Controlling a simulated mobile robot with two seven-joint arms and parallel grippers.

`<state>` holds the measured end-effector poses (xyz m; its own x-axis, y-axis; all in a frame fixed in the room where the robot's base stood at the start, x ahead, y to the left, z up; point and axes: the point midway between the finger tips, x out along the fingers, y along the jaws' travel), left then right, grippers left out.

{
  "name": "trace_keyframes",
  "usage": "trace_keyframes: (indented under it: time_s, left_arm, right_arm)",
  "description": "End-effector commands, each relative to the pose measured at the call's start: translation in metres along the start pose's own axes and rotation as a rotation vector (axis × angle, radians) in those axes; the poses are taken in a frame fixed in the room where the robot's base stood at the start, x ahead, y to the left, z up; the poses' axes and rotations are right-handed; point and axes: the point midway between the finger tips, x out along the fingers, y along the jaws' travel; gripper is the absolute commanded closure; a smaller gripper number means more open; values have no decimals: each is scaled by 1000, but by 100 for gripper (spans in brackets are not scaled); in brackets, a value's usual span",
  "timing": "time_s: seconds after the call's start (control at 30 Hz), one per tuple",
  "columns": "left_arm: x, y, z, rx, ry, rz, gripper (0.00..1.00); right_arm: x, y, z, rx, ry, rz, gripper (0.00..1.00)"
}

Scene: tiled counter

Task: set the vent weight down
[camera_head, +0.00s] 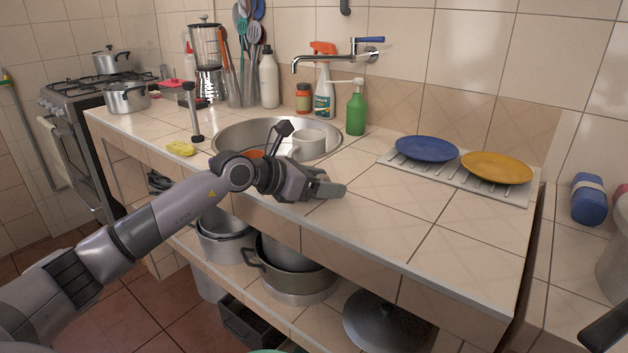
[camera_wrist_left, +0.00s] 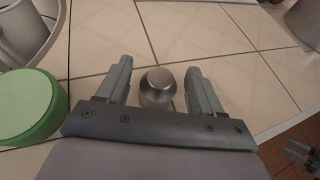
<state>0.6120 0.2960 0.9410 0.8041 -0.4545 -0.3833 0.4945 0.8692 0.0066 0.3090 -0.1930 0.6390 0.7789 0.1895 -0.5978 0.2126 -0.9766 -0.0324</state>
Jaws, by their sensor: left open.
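The vent weight (camera_wrist_left: 158,86) is a small, round-topped, shiny metal piece. In the left wrist view it is between the two fingers of my left gripper (camera_wrist_left: 159,84), with a narrow gap on each side. It appears to rest on the tiles, though its lower part is hidden by the gripper body. My left gripper is open. In the head view my left gripper (camera_head: 332,188) is low over the tiled counter (camera_head: 400,215), near its front edge and in front of the sink. The weight cannot be made out there.
A round green-topped object (camera_wrist_left: 24,104) is close to the gripper's left in the wrist view. A rack with a blue plate (camera_head: 426,149) and a yellow plate (camera_head: 497,167) is at the right. Tiles between are clear.

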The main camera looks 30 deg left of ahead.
Motion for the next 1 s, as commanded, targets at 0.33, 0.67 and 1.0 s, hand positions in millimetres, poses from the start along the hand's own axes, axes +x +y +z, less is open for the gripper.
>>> trace_keyframes:
  time_s: [0.33, 0.67, 1.0]
  left_arm:
    - [-42, 1, 0, 3, 2, 3, 34]
    - [-93, 0, 0, 4, 3, 2, 34]
    - [-119, 0, 2, 2, 0, 1, 34]
  right_arm:
    - [2, 0, 1, 0, 4, 1, 57]
    - [6, 0, 8, 5, -8, -1, 57]
    - [8, -2, 6, 9, 2, -6, 57]
